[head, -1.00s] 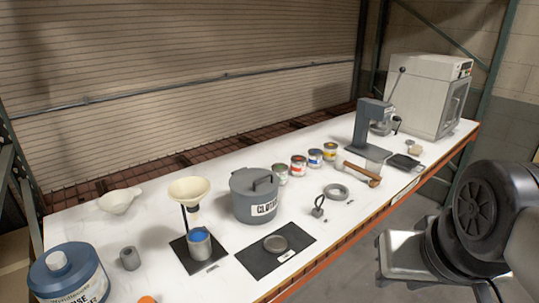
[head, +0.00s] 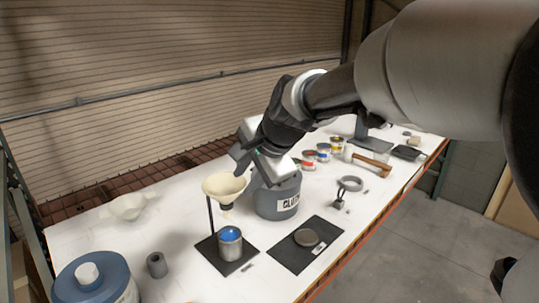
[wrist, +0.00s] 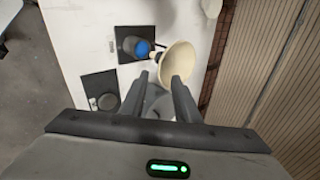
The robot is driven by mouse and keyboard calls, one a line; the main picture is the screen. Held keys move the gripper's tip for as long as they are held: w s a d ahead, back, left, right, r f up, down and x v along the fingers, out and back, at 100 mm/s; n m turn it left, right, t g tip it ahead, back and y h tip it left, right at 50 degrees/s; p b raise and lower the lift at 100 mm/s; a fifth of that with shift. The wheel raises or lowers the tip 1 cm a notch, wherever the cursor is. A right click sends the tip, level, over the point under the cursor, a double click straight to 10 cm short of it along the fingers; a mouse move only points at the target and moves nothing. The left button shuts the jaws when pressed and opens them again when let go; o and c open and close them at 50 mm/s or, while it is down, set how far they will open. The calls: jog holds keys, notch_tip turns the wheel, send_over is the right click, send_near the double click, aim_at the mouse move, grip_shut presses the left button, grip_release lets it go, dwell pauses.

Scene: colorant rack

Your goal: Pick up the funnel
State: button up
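The cream funnel (head: 224,187) sits in a thin black stand (head: 211,218) above a can with a blue top (head: 230,246). It also shows in the wrist view (wrist: 180,62), just beyond my fingertips. My gripper (head: 242,164) is at the funnel's back right side, close to its rim. In the wrist view my gripper (wrist: 160,79) has its two fingers apart with nothing clasped between them. The right finger overlaps the funnel's edge in that view; I cannot tell whether it touches.
A grey lidded pot (head: 277,199) stands right of the funnel, below my gripper. A white bowl-like piece (head: 129,207), a grey cylinder (head: 157,265) and a blue jug (head: 92,282) are to the left. A small disc (head: 306,237) lies on a black mat.

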aim_at(235, 193)
jog(key=shift+w+x, duration=0.1)
jog(key=shift+x, duration=2.95)
jog(key=shift+w+x, duration=0.15)
jog(key=shift+x, duration=2.9)
jog(key=shift+s+r, duration=0.1)
jog(key=shift+r, duration=0.05)
jog(key=shift+c, duration=0.4)
grip_shut()
